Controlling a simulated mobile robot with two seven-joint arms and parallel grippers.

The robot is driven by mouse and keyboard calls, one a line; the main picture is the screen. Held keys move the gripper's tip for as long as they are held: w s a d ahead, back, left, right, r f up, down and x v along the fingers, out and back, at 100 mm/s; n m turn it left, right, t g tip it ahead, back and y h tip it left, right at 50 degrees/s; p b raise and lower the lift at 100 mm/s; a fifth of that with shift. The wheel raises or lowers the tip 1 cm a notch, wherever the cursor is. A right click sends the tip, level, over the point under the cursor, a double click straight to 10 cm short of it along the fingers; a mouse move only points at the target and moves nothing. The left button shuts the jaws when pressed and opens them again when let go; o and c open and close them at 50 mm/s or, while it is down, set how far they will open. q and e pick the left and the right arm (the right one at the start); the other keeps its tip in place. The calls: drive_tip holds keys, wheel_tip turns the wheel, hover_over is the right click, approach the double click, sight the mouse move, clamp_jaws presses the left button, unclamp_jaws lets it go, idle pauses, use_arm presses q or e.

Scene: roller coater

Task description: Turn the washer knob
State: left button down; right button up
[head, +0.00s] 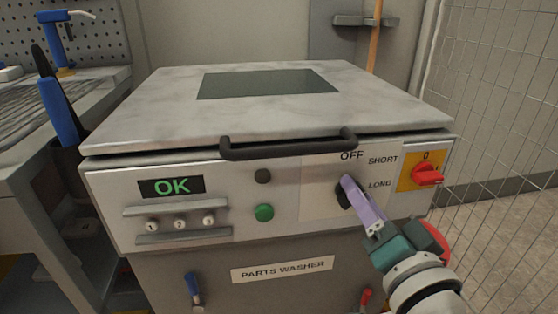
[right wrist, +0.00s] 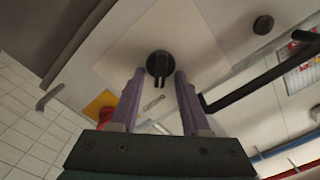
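The parts washer (head: 200,205) has a light front panel. Its black round knob (head: 343,196) sits on a pale plate beside the labels OFF, SHORT and LONG. In the head view my right gripper (head: 348,186) reaches in from the lower right and its purple finger partly covers the knob. In the right wrist view the knob (right wrist: 159,64) lies between and just ahead of the two purple fingertips. My right gripper (right wrist: 160,72) is open, with gaps visible beside the knob. I cannot tell which label the knob points at. My left gripper is not in view.
The washer lid (head: 150,110) is down, with a dark handle (head: 290,147) jutting out above the panel. A red switch (head: 427,174) on a yellow plate sits right of the knob. Green button (head: 264,212) and OK display (head: 171,186) are left. Wire mesh (head: 500,120) stands at right.

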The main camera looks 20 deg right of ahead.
drive_tip(key=p+v, duration=0.1)
drive_tip(key=v, duration=0.9)
drive_tip(key=shift+r, duration=0.1)
idle(0.3)
